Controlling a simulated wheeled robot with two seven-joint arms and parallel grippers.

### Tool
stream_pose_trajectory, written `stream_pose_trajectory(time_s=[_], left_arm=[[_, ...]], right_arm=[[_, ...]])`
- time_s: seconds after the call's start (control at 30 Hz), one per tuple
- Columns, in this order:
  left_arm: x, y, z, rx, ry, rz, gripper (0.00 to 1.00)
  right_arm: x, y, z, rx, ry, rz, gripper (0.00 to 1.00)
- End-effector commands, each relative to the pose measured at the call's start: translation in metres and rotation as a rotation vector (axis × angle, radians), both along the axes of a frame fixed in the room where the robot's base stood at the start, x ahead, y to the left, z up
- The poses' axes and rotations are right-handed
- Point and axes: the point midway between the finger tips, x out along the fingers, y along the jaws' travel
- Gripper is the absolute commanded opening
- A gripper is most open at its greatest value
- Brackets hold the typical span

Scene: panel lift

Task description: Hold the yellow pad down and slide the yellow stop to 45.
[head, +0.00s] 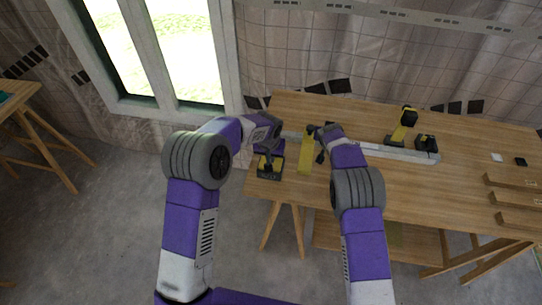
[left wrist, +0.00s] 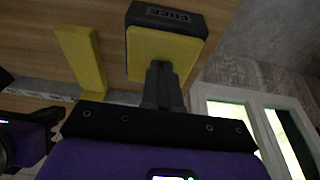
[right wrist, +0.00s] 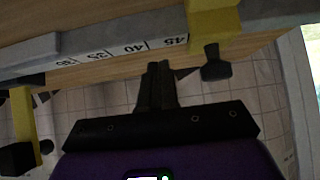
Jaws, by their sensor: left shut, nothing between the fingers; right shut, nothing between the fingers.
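The yellow pad (head: 277,166) lies at the left end of the grey rail. In the left wrist view the pad (left wrist: 150,52) has a black block behind it marked "FREE" (left wrist: 168,17). My left gripper (left wrist: 159,66) is shut and empty, its tips over the pad; contact is unclear. The yellow stop (head: 304,152) straddles the rail; it also shows in the left wrist view (left wrist: 82,62). In the right wrist view the stop (right wrist: 214,22) stands just right of the printed 45 (right wrist: 179,41). My right gripper (right wrist: 157,68) is shut and empty, left of the stop's black knob (right wrist: 214,66) and apart from it.
The rail (head: 405,154) runs along the wooden table (head: 455,182). A yellow and black clamp (head: 403,124) and a dark block (head: 426,143) stand near its right end. Several wooden strips (head: 517,200) lie at the right. A window is behind on the left.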

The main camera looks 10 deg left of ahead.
Motion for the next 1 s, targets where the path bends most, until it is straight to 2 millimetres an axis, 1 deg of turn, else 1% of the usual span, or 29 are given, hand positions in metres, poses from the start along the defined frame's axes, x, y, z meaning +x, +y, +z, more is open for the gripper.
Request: stream_pose_trajectory(time_s=[0.03,0.17,0.8,1.0], left_arm=[[-0.004,0.0,-0.006,0.002,0.016,0.0,0.0],[-0.004,0.0,-0.006,0.002,0.016,0.0,0.0],[-0.004,0.0,-0.006,0.002,0.016,0.0,0.0],[-0.004,0.0,-0.006,0.002,0.016,0.0,0.0]], right_arm=[[0.0,-0.001,0.0,0.0,0.0,0.0,0.0],[0.0,-0.001,0.007,0.001,-0.002,0.0,0.0],[0.0,0.0,0.071,0.001,-0.003,0.0,0.0],[0.0,-0.001,0.08,0.001,-0.001,0.001,0.0]])
